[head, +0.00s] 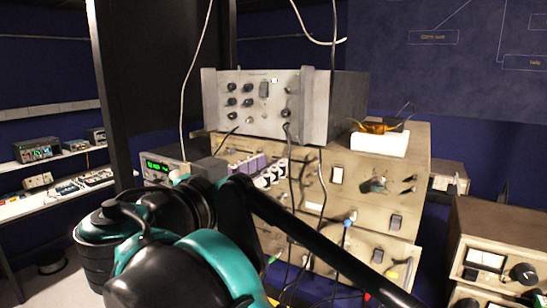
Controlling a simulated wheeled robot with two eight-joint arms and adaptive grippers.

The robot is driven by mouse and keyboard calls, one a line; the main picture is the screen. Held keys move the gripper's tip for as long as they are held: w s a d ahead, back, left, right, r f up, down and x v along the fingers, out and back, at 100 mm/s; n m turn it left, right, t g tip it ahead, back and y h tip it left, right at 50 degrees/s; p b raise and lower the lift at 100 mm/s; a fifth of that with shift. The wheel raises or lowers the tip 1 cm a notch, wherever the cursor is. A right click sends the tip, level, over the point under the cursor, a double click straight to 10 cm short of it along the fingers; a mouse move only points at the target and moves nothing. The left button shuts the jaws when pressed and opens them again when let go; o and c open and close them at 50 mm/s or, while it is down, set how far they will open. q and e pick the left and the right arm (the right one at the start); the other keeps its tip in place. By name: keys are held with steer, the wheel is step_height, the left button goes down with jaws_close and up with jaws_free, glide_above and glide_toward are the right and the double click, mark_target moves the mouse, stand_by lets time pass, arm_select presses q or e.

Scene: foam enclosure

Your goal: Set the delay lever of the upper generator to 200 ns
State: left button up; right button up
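Two beige units are stacked at centre right. The upper generator (320,172) has a switch, a dark round fitting (374,185) and small levers (408,184) on its front. I cannot read its markings or tell which lever is the delay lever or how it is set. My black and teal arm (200,255) fills the lower foreground and hides the unit's left part. I see no left gripper.
A grey instrument with several knobs (262,100) stands on top. The lower beige unit (375,250) is below, with cables hanging across the fronts. A white block (379,143) lies on the upper unit. Another beige unit (490,262) stands at right; shelves line the left.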

mark_target(294, 158)
steer(key=x, duration=0.3)
steer(key=shift+w+f, duration=0.1)
steer(key=shift+w, duration=0.1)
jaws_close()
steer(key=shift+s+d, duration=0.45)
steer(key=shift+d, duration=0.3)
steer(key=shift+s+d, duration=0.1)
steer(key=shift+d, duration=0.1)
jaws_free()
steer(key=shift+a, duration=0.2)
arm_select(q)
steer(key=shift+w+r, duration=0.25)
steer(key=shift+r, duration=0.05)
arm_select(e)
steer(key=shift+s, duration=0.1)
